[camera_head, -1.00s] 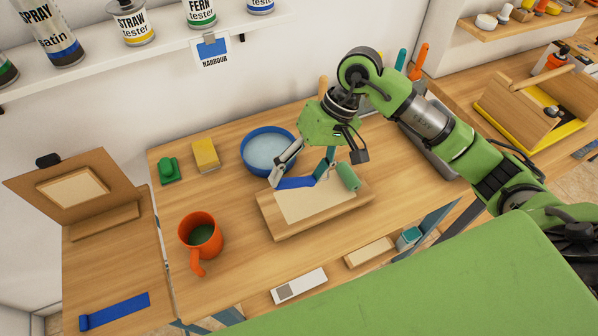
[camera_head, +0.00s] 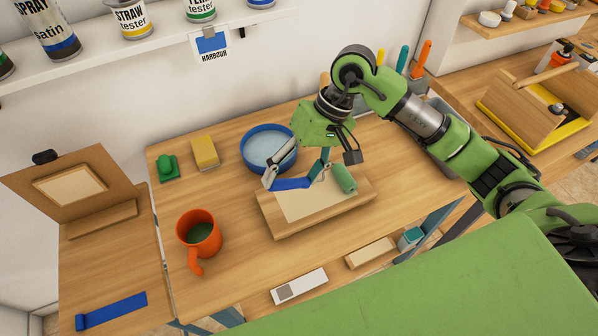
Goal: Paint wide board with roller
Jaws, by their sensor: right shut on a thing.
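The wide board (camera_head: 307,217) lies on the wooden workbench, with a pale rectangular panel on its top and no green paint that I can make out on it. My right gripper (camera_head: 297,172) is over the board, shut on the paint roller (camera_head: 344,179). The roller's green sleeve is over the right part of the board; I cannot tell whether it touches. The blue piece (camera_head: 291,184) between the fingers looks like the roller's handle. An orange mug (camera_head: 201,234) with dark green liquid stands left of the board. My left gripper is not in view.
A blue bowl (camera_head: 247,158) of pale liquid stands behind the gripper. A yellow sponge (camera_head: 206,153) and a green object (camera_head: 168,167) are at the back left. A wooden easel-like stand (camera_head: 90,222) is at far left. A wooden toolbox (camera_head: 522,103) is at right.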

